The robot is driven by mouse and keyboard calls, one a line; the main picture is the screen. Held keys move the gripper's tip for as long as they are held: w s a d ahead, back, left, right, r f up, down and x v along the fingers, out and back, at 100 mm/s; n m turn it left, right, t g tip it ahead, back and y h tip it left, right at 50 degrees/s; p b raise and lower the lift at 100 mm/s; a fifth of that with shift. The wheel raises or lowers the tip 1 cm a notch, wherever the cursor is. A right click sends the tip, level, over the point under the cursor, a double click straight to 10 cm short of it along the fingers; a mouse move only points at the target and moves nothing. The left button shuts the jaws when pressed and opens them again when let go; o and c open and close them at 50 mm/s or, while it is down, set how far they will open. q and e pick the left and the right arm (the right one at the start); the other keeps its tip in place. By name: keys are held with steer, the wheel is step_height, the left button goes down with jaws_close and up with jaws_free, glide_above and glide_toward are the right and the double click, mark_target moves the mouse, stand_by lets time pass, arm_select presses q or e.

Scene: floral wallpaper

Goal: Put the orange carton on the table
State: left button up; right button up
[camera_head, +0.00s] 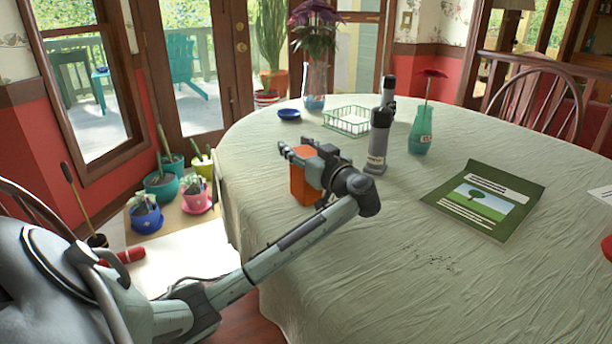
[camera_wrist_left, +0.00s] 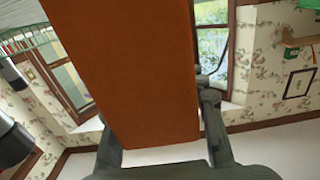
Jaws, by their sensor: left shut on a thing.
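The orange carton (camera_head: 303,180) is held upright in my left gripper (camera_head: 312,165), over the left part of the round table in the head view. The table (camera_head: 400,250) has a pale green cloth. I cannot tell whether the carton's bottom touches the cloth. In the left wrist view the carton (camera_wrist_left: 130,70) fills the middle, between the two fingers of my left gripper (camera_wrist_left: 155,135). My right gripper does not show.
Near the carton stand two grey grinders (camera_head: 378,140), a green wire basket (camera_head: 347,121), a blue dish (camera_head: 289,114) and a teal vase (camera_head: 420,130). A green booklet (camera_head: 484,200) lies to the right. The front of the table is mostly clear. Potted plants (camera_head: 160,185) stand on the floor at left.

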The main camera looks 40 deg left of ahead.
arm_select(q)
jaws_close()
stand_by(0.5)
